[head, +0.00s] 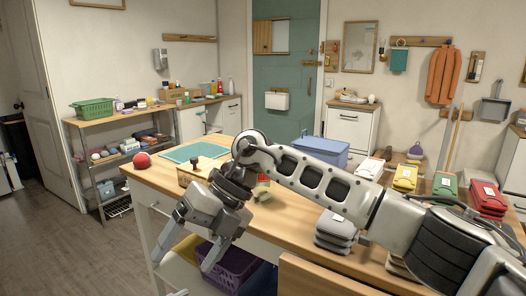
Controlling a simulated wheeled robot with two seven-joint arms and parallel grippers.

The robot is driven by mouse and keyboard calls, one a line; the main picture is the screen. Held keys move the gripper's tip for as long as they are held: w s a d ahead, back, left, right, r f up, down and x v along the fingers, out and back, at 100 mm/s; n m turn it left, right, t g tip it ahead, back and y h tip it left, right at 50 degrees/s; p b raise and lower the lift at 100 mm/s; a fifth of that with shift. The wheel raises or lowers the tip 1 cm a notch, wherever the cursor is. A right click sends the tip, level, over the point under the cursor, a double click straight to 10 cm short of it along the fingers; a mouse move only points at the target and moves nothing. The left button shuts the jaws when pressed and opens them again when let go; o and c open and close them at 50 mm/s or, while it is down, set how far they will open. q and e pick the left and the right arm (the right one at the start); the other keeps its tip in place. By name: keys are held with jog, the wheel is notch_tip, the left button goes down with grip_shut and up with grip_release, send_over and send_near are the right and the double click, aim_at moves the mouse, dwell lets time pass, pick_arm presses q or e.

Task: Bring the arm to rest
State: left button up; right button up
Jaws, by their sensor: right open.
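My right arm (330,190) reaches in from the lower right across the wooden counter (288,213). It bends down at the wrist near the counter's front edge. My right gripper (183,262) points down and to the left, in front of the counter. Its two fingers are spread apart with nothing held between them. My left gripper is not in view. No washer can be made out.
On the counter are a red ball (141,160), a teal mat (196,152), a blue box (321,151) and several folded cloth stacks, one yellow (405,178). A purple basket (228,265) sits below. Open floor (70,245) lies to the left.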

jog(key=s+a+r+m+g+y, duration=0.15)
jog(key=s+a+m+y, duration=0.4)
jog(key=y, duration=0.75)
jog(key=w+d+f+m+t, duration=0.2)
jog(key=d+m+t, duration=0.2)
jog(key=m+t, duration=0.5)
jog(key=w+d+f+m+t, duration=0.2)
jog(key=w+d+m+t, duration=0.15)
jog(key=m+t, duration=0.5)
jog(key=s+d+f+m+t+h, duration=0.2)
jog(key=d+f+m+t+h, duration=0.3)
jog(key=d+f+m+h, duration=0.7)
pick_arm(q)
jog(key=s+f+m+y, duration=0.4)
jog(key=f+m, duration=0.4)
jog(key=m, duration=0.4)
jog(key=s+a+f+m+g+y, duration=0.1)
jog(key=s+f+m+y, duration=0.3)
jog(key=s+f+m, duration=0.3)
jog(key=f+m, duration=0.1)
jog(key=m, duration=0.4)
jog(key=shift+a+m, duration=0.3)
pick_arm(e)
jog(key=s+d+f+m+g+h, duration=0.4)
jog(key=s+d+f+m+g, duration=0.1)
jog(key=s+d+f, duration=0.7)
notch_tip(320, 180, down, 2)
jog(key=shift+s+f+g+h, duration=0.1)
jog(key=shift+s+g+h, duration=0.2)
jog(key=shift+s+g, duration=0.35)
